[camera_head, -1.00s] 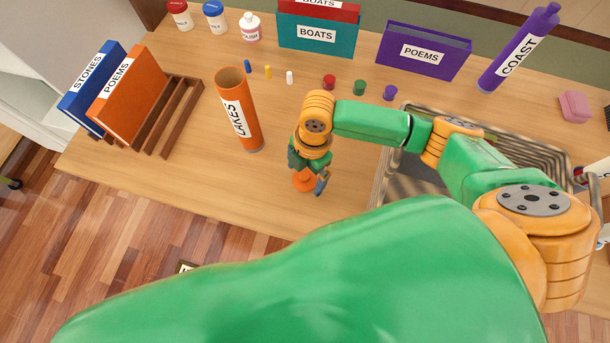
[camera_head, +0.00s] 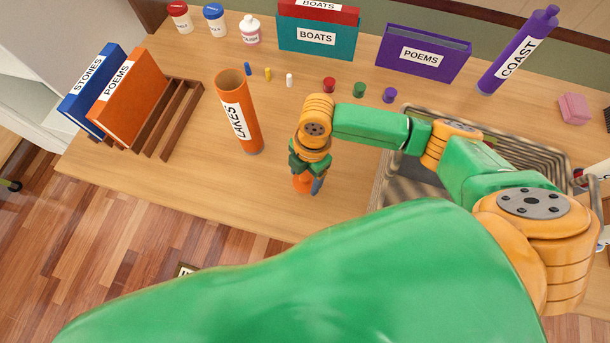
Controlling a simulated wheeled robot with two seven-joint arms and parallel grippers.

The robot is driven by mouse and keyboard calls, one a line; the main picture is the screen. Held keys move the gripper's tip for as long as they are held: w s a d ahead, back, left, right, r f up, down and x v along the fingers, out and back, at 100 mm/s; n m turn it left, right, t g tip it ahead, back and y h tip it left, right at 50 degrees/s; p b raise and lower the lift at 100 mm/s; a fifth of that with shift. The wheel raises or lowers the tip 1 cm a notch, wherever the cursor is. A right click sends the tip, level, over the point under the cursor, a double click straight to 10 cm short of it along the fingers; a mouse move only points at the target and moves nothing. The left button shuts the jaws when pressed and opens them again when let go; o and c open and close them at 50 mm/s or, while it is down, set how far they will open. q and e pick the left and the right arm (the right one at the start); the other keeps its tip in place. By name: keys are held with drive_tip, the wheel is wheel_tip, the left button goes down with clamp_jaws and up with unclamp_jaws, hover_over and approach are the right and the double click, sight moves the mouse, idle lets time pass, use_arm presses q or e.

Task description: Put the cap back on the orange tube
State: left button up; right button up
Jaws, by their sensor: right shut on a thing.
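The orange tube (camera_head: 247,124), labelled LAKES, stands upright on the table with its top end open. My right gripper (camera_head: 307,184) is to the right of the tube and nearer the table's front edge, pointing down. It is shut on an orange cap (camera_head: 302,183), which is partly hidden by the fingers. I cannot tell whether the cap touches the table. The cap is apart from the tube. My left gripper is not in view.
A wooden rack (camera_head: 178,127) with orange and blue books stands at the left. Small coloured pegs and lids, including a red one (camera_head: 329,84), lie behind the gripper. A wire tray (camera_head: 483,150) lies under my right arm. A purple COAST tube (camera_head: 518,52) stands at the back right.

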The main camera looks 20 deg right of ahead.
drive_tip(key=shift+r, duration=0.5)
drive_tip(key=s+r+p, duration=1)
drive_tip(key=s+r, duration=0.1)
drive_tip(key=s, duration=0.3)
drive_tip(key=shift+d+r, duration=0.3)
drive_tip(key=shift+r, duration=0.05)
